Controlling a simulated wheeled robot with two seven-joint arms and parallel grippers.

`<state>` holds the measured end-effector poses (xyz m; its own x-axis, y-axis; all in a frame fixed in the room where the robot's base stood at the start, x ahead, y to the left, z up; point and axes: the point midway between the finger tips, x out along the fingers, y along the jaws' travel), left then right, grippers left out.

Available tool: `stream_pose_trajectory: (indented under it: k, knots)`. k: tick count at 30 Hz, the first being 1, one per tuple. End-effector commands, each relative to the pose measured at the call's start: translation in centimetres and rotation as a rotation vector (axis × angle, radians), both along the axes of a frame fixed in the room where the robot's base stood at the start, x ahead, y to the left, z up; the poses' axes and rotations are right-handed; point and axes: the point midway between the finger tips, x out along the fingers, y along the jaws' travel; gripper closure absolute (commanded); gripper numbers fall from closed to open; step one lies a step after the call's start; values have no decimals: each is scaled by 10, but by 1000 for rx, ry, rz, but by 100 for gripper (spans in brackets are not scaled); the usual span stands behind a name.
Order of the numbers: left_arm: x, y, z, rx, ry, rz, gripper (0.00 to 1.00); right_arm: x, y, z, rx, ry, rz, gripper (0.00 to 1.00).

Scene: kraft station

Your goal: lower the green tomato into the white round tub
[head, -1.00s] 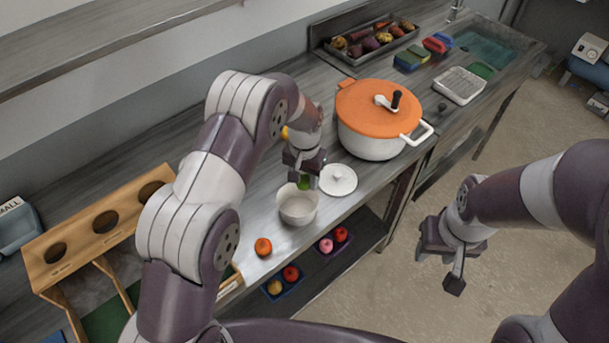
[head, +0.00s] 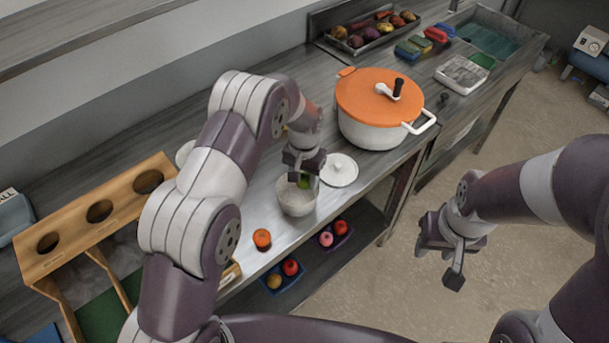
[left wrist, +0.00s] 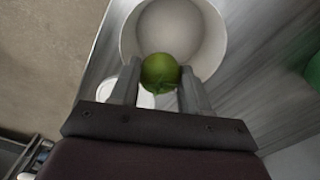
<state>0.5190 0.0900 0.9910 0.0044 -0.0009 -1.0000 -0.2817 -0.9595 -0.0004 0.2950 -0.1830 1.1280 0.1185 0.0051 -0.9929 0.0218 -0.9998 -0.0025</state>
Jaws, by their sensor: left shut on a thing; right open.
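My left gripper (head: 303,178) is shut on the green tomato (head: 305,182), which also shows between its two fingers in the left wrist view (left wrist: 160,72). The white round tub (head: 297,203) stands on the counter directly below the gripper. In the left wrist view the tub (left wrist: 213,35) lies open and empty behind the tomato. The tomato is at the height of the tub's rim or a little above; the exact gap cannot be told. My right gripper (head: 441,262) is open and empty, out over the floor.
A white round lid (head: 339,169) lies right of the tub. A large pot with an orange lid (head: 372,97) stands behind it. An orange fruit (head: 262,239) sits on the counter in front. A wooden rack with holes (head: 99,212) stands at left.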

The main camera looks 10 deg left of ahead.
Motion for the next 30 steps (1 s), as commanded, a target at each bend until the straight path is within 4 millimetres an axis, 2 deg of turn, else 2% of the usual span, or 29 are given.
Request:
stream_pose_trajectory:
  k: [8, 9, 12, 22, 26, 30]
  knots:
    - [-3, 1, -4, 3, 11, -1, 83, 0, 0, -1, 0, 0, 0, 57]
    - [-3, 1, -4, 3, 11, -1, 51, 0, 0, -1, 0, 0, 0, 57]
    - [-3, 1, -4, 3, 11, -1, 24, 0, 0, -1, 0, 0, 0, 57]
    - [-1, 0, 3, 1, 4, 0, 24, 0, 0, -4, 0, 0, 0, 57]
    - [0, 0, 29, 0, 1, 0, 24, 0, 0, -15, 0, 0, 0, 57]
    - [0, 1, 69, 0, 1, 0, 24, 0, 0, -25, 0, 0, 0, 57]
